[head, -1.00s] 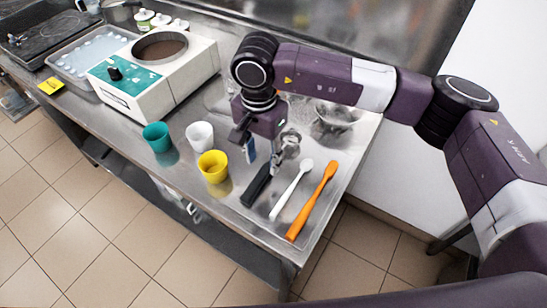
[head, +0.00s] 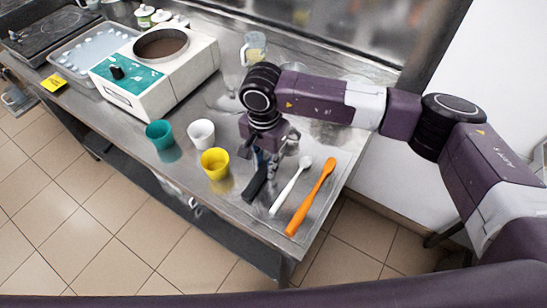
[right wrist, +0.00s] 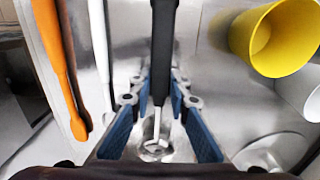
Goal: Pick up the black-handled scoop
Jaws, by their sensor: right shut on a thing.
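The black-handled scoop (head: 254,188) lies on the steel table, left of the white spoon. Its dark handle (right wrist: 164,40) runs up the middle of the right wrist view, and its metal end lies between my fingers. My right gripper (head: 266,168) is down at the scoop, pointing at the table. In the right wrist view its blue-padded fingers (right wrist: 160,88) stand on both sides of the handle and are shut on it. The scoop appears to be at table level; I cannot tell whether it is lifted. My left gripper is not in view.
A white spoon (head: 289,188) and an orange spatula (head: 312,196) lie right of the scoop. Yellow (head: 215,163), white (head: 201,133) and teal (head: 160,134) cups stand to the left. A white-and-green machine (head: 155,72) and a clear jug (head: 254,48) stand farther back.

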